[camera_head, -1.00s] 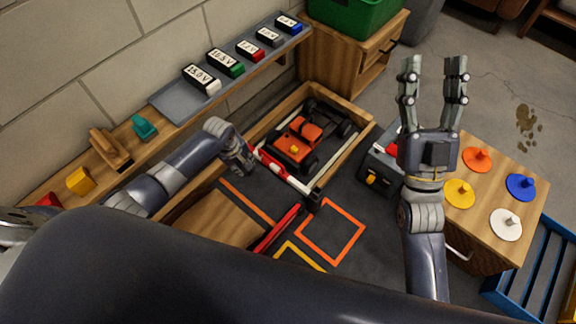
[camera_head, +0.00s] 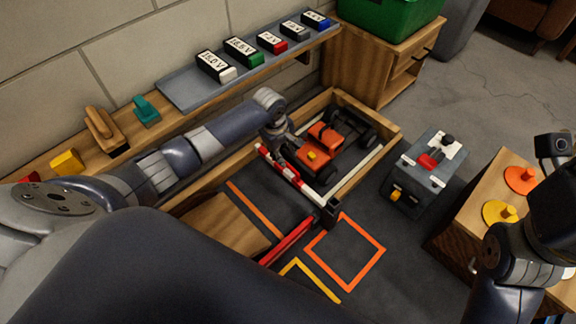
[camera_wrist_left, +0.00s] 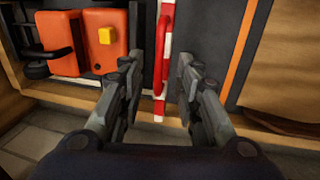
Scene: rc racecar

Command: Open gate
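The gate is a red and white striped bar (camera_head: 312,193) lying low across the front of the orange car's wooden bay, ending at a dark post (camera_head: 331,211). It also shows upright in the left wrist view (camera_wrist_left: 160,105). My left gripper (camera_head: 276,150) is at the bar's wall-side end. In the left wrist view my left gripper (camera_wrist_left: 160,72) is open, one finger on each side of the bar; I cannot tell whether they touch it. The orange car (camera_head: 322,150) stands behind the bar. My right arm is at the right edge, its fingers out of view.
The wooden bay wall (camera_head: 378,158) borders the car. A grey box (camera_head: 425,180) with a red part stands to the right, beside a wooden cabinet (camera_head: 470,215) with coloured pegged discs. A shelf (camera_head: 190,92) of labelled batteries runs along the wall. Dark floor lies between.

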